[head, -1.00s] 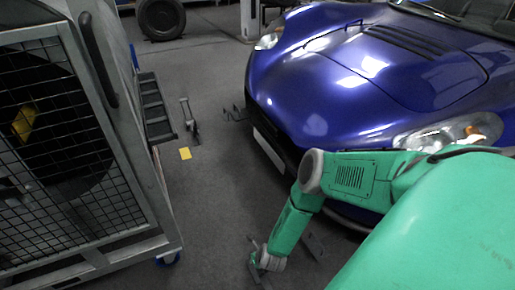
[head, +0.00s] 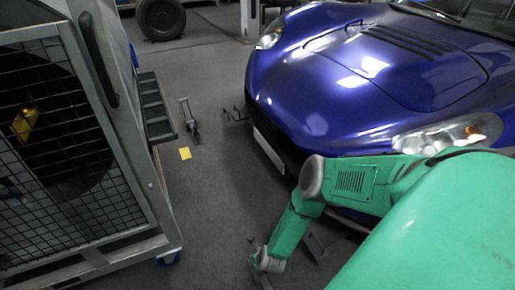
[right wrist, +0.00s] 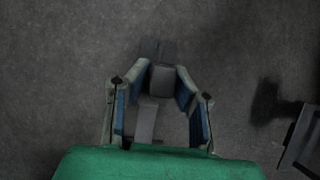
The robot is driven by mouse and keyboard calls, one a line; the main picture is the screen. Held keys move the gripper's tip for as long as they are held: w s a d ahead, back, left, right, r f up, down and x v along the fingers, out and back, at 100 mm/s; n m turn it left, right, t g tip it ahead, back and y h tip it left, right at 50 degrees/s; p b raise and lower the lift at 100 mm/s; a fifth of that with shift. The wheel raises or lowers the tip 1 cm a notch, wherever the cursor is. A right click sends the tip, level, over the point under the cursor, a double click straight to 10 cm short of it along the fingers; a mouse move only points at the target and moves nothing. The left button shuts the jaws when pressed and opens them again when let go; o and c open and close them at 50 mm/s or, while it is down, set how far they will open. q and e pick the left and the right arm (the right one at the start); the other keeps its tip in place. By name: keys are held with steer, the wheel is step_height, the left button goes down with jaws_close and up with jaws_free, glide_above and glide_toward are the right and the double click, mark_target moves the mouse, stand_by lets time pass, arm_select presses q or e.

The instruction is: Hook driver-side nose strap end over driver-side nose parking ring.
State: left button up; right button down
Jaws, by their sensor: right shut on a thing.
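My right gripper (right wrist: 165,88) has blue-padded fingers closed on a grey strap end (right wrist: 162,78) in the right wrist view. A grey strip hangs back from it between the fingers. In the head view the right gripper (head: 264,262) is low over the floor, in front of the blue car (head: 345,75), and what it holds is too small to make out. A dark metal bracket (head: 318,245) lies just right of the gripper, partly behind my arm; a dark bracket also shows at the right edge of the right wrist view (right wrist: 300,138). I cannot identify the parking ring. My left gripper is out of view.
A wheeled mesh cage (head: 160,215) stands at the left. A yellow card (head: 185,153) and a small metal stand (head: 190,118) are on the floor. Another dark bracket (head: 235,114) sits by the car's far nose. The floor between cage and car is mostly clear.

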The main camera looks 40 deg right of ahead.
steer(key=shift+f, duration=1.05)
steer(key=c, duration=1.3)
jaws_free()
steer(key=shift+c, duration=0.2)
steer(key=v, duration=1.2)
steer(key=shift+w, duration=0.1)
